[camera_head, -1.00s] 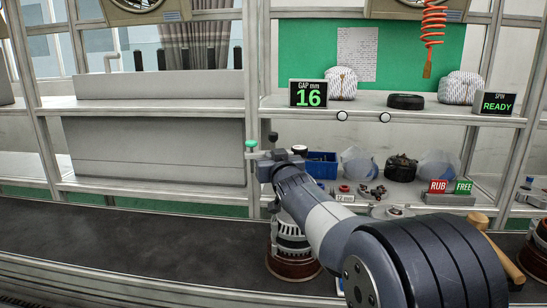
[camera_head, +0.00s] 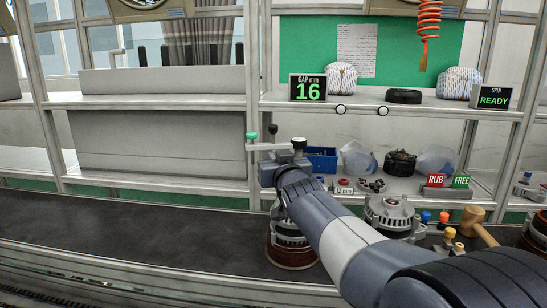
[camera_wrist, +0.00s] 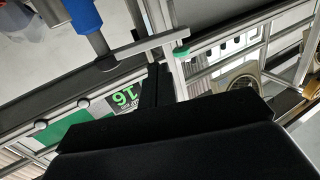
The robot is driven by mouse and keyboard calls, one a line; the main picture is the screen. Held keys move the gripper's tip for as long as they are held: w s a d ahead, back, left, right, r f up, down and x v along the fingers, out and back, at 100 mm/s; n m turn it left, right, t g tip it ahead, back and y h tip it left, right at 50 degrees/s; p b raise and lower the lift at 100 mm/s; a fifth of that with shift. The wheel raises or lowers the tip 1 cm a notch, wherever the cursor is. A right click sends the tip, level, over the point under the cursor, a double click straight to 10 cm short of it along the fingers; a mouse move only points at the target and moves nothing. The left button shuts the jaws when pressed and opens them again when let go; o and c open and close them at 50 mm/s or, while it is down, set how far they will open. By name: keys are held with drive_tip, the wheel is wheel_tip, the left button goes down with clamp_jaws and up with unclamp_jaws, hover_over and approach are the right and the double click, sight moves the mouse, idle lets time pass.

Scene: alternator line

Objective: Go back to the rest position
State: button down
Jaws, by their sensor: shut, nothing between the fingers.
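My arm reaches up from the lower right in the head view, its wrist in front of the lower shelf. The gripper's fingers are hidden there. In the wrist view, the dark gripper (camera_wrist: 157,86) shows above its broad black body; its fingers look closed and nothing shows between them. A grey bar with a green knob (camera_head: 251,136) and a black knob stands right by my wrist in the head view. The green knob also shows in the wrist view (camera_wrist: 181,52). Whether the gripper touches the bar, I cannot tell.
A partly hidden alternator (camera_head: 290,247) stands on the dark belt (camera_head: 130,235); another alternator (camera_head: 390,214) is right of my arm. A mallet (camera_head: 474,221) lies farther right. A blue bin (camera_head: 321,160) and bagged parts fill the lower shelf. The belt at left is clear.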

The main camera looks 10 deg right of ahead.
drive_tip(key=s, duration=0.5)
drive_tip(key=shift+s+a, duration=0.15)
drive_tip(key=shift+s, duration=0.25)
